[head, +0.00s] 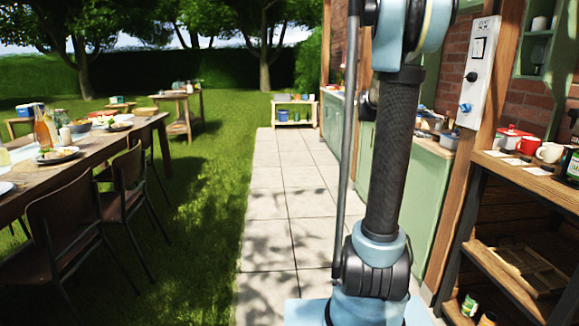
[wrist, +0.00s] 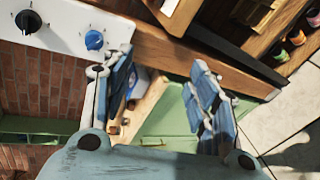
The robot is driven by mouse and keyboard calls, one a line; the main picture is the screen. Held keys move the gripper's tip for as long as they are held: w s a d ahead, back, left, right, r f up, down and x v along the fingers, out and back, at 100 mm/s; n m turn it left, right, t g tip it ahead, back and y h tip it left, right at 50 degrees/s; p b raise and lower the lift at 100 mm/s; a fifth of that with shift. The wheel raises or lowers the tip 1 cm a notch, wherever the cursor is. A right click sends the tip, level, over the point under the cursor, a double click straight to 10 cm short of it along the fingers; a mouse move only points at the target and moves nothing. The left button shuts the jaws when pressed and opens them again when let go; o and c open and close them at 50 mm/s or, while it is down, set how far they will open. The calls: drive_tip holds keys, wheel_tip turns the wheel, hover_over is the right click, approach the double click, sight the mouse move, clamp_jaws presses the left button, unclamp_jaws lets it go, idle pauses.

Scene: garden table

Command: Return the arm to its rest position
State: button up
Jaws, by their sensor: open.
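My gripper (wrist: 160,75) shows in the wrist view with its two blue-padded fingers spread wide apart. Nothing is held between them. Behind the gap are a wooden edge and a green cabinet front, seen at a tilt. In the head view my arm rises in front of the paved path, and its gripper end is out of the picture.
A white control panel (head: 478,75) with a blue knob is on the wooden post at right; it also shows close to my fingers in the wrist view (wrist: 70,22). A shelf unit (head: 525,185) with mugs stands at right. A dining table (head: 100,150) with chairs is at left. The paved path (head: 280,190) is clear.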

drive_tip(key=s+a+f+m+y, duration=0.2)
drive_tip(key=s+a+f+y, duration=0.5)
drive_tip(key=s+a+f, duration=0.6)
drive_tip(key=s+a+f+m+y, duration=0.1)
drive_tip(key=s+a+f+y, duration=0.5)
drive_tip(key=s+a+f, duration=0.7)
drive_tip(key=s+a, duration=0.5)
drive_tip(key=a, duration=0.1)
drive_tip(key=shift+s+a+f+m+y, duration=0.3)
drive_tip(key=shift+s+m+y, duration=0.1)
